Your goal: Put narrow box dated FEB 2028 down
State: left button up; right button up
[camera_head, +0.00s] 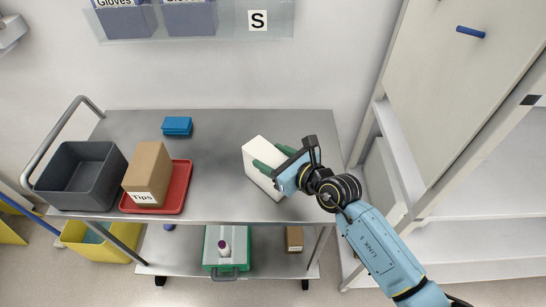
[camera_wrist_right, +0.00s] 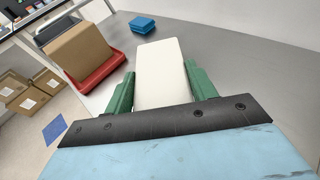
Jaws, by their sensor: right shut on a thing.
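A narrow white box (camera_head: 258,155) is at the right part of the metal cart's top (camera_head: 222,190). No date label shows on the sides I see. My right gripper (camera_head: 268,170) is shut on it, with green fingers on either side. In the right wrist view the white box (camera_wrist_right: 162,75) sits between the green fingers (camera_wrist_right: 160,92) and points away from the gripper. The box is at or just above the cart top; I cannot tell whether it touches. My left gripper is not in view.
A grey bin (camera_head: 80,175), a cardboard Tips box (camera_head: 148,172) on a red tray (camera_head: 180,185) and a blue box (camera_head: 177,126) are on the cart top. The middle of the top is clear. A shelf unit (camera_head: 420,190) stands close on the right.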

jog(key=o, duration=1.5)
jog(key=shift+f, duration=0.1)
jog(key=shift+r, duration=0.2)
jog(key=p+v, duration=0.1)
jog(key=v, duration=1.1)
